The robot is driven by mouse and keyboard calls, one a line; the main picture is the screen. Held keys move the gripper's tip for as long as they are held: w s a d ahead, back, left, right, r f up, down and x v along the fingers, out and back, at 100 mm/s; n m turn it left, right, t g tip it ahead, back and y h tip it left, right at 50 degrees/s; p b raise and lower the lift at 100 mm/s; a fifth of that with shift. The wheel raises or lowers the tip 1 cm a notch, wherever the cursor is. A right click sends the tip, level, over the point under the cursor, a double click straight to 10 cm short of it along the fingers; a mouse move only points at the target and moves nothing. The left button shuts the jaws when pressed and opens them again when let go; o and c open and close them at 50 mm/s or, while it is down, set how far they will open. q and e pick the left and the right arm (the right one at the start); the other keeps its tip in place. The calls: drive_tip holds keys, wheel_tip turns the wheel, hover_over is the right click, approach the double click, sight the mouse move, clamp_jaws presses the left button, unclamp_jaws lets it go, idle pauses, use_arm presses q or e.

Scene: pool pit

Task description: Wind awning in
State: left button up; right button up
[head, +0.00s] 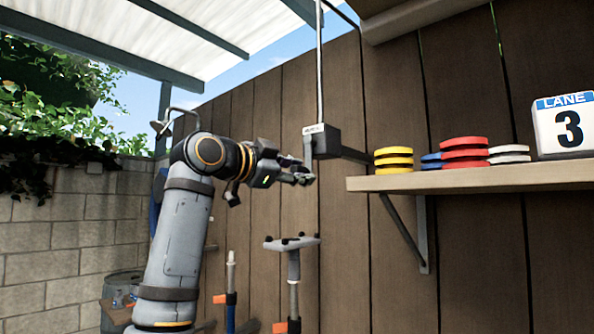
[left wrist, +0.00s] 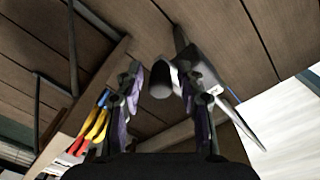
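A grey and black crank box (head: 325,140) is on the wooden fence, with a thin rod running up from it. A short grey crank arm (head: 308,153) hangs at its left side. My left gripper (head: 300,176) is just below and left of this arm. In the left wrist view my left gripper (left wrist: 158,72) is open, its fingers apart, with a dark round knob (left wrist: 160,82) showing between them; I cannot tell whether they touch it. The white awning canopy (head: 100,42) spreads overhead at upper left. My right gripper is not in view.
A wooden shelf (head: 480,180) right of the crank box carries coloured discs (head: 464,148) and a lane 3 sign (head: 567,126). Poles with orange clamps (head: 293,290) stand below my arm. A block wall (head: 60,235) is at left.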

use_arm(q)
clamp_jaws()
drive_tip(key=shift+d, duration=0.1)
drive_tip(key=d+n, duration=0.1)
drive_tip(key=s+n, duration=0.1)
drive_tip(key=n, duration=0.1)
drive_tip(key=shift+s+d+r, duration=0.1)
drive_tip(key=shift+s+d, duration=0.05)
drive_tip(key=shift+d, duration=0.2)
drive_tip(key=shift+s+d+r+n, duration=0.3)
drive_tip(key=shift+d+n, duration=0.1)
drive_tip(key=shift+n, duration=0.6)
drive_tip(key=shift+s+d+r+n, duration=0.3)
drive_tip(key=shift+d+n, duration=0.1)
drive_tip(key=shift+n, duration=0.6)
drive_tip(key=shift+o, duration=1.5)
unclamp_jaws()
